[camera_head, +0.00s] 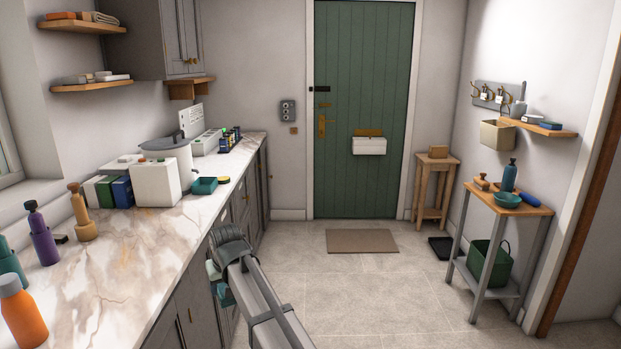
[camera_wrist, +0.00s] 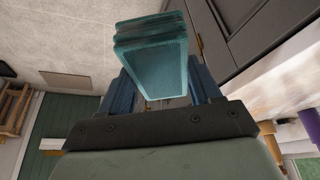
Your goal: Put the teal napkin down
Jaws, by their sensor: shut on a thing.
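The teal napkin (camera_wrist: 160,66) is a folded, layered block between the two blue fingers of my gripper (camera_wrist: 163,92) in the wrist view. My gripper is shut on it. In the head view, the napkin (camera_head: 222,291) shows only in part beside my arm. My gripper (camera_head: 216,275) is by the counter's front edge, in front of the grey cabinet doors. The arm hides some of the napkin and the fingers.
The marble counter (camera_head: 135,260) has clear room in its middle. A purple bottle (camera_head: 43,238), an orange bottle (camera_head: 20,312), a wooden bottle (camera_head: 82,217) and a teal tray (camera_head: 204,186) stand on it. A side table (camera_head: 533,208) stands right; the floor between is open.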

